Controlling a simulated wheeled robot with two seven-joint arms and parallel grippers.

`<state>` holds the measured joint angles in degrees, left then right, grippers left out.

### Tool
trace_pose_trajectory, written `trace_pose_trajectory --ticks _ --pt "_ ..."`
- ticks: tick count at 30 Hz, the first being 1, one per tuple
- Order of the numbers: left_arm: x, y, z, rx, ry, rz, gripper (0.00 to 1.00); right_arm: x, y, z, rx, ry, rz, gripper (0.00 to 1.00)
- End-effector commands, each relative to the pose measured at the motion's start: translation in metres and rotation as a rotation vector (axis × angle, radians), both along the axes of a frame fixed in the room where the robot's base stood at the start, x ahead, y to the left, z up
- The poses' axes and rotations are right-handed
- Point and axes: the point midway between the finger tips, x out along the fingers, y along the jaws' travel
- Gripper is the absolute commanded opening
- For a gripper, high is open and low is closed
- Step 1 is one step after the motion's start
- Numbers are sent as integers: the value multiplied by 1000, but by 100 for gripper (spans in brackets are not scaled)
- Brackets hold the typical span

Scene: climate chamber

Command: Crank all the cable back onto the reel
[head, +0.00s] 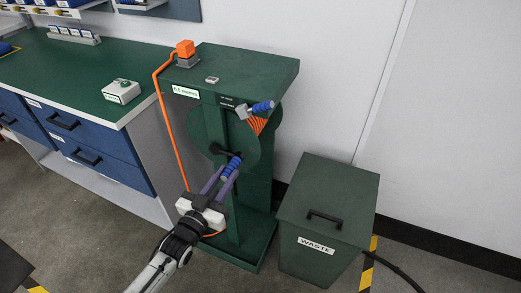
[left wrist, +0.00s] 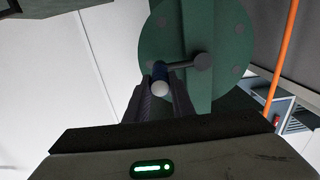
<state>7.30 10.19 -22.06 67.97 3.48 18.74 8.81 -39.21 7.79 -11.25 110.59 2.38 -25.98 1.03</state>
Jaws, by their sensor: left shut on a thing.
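A green reel (head: 199,131) stands upright in a green cabinet-like stand, with orange cable wound behind its front disc. My left gripper (head: 226,177) is shut on the blue crank handle (head: 232,166), which joins a dark crank arm at the reel's middle. In the left wrist view the handle (left wrist: 161,84) sits between my two fingers (left wrist: 160,98), with the crank arm pointing right to the hub. The orange cable (head: 167,112) runs from an orange block (head: 185,49) on top of the stand down its left side toward the floor. My right gripper is not in view.
A green waste bin (head: 327,220) with a black handle stands right of the stand. A green-topped workbench (head: 75,75) with blue drawers is at the left. Another blue-handled part (head: 262,107) sticks out at the stand's upper right.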

Motion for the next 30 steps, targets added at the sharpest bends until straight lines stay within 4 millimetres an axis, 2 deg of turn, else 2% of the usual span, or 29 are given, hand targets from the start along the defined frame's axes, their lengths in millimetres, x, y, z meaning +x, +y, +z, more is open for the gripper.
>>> trace_pose_trajectory --ticks 1,5,6,16,30 --pt "0 -1 1 -2 -2 -1 23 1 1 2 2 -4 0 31" --pt "0 -1 1 -1 -1 -1 45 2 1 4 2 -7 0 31" --pt "0 -1 1 -1 -1 -1 47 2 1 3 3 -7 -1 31" --pt "-5 2 1 0 3 0 47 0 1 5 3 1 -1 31" --pt "-58 21 2 1 4 0 47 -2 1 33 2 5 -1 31"
